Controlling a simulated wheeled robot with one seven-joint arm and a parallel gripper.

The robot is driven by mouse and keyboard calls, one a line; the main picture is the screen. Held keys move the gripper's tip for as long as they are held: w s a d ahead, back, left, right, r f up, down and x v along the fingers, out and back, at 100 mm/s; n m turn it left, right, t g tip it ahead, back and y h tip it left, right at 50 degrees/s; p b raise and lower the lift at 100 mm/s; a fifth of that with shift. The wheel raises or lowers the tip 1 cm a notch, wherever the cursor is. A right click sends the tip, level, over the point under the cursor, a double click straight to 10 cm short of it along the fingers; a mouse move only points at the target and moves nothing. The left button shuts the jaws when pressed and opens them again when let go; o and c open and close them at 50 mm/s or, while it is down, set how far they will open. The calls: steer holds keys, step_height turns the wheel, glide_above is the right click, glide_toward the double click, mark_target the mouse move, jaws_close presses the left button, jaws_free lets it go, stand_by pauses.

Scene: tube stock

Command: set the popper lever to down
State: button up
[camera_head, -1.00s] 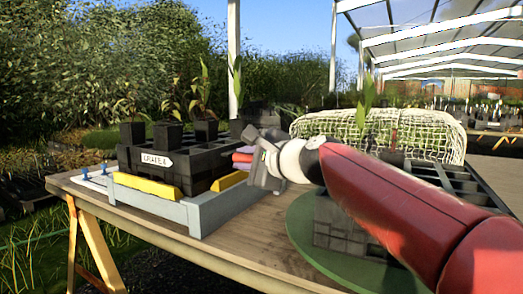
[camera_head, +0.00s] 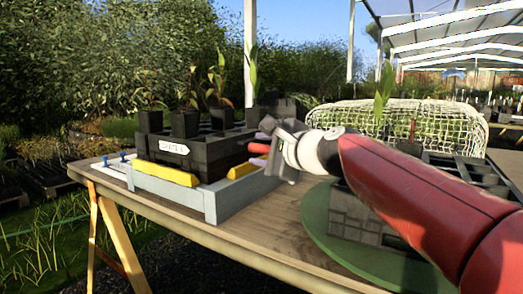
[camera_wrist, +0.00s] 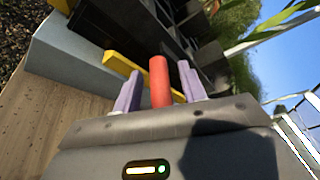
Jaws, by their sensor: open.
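The popper is a pale grey frame (camera_head: 169,190) with yellow bars (camera_head: 165,174), on the bench at left of centre; its frame also shows in the wrist view (camera_wrist: 72,53). A red rod-like handle, apparently the popper lever (camera_wrist: 159,82), stands between my fingers in the wrist view. Its lower part is hidden by my gripper's body. My gripper (camera_head: 263,143) is open at the popper's right end, with one pale lavender finger on each side of the handle. I cannot tell whether either finger touches it, or the lever's exact angle.
A black labelled crate (camera_head: 213,165) with potted plants sits on the popper, close to my gripper. A green round mat (camera_head: 317,222) bearing a dark block lies to the right. A netted cover (camera_head: 455,122) is behind. The bench front (camera_head: 230,235) is clear.

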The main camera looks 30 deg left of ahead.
steer(key=b+v, duration=0.1)
steer(key=v, duration=0.6)
steer(key=shift+d, duration=0.15)
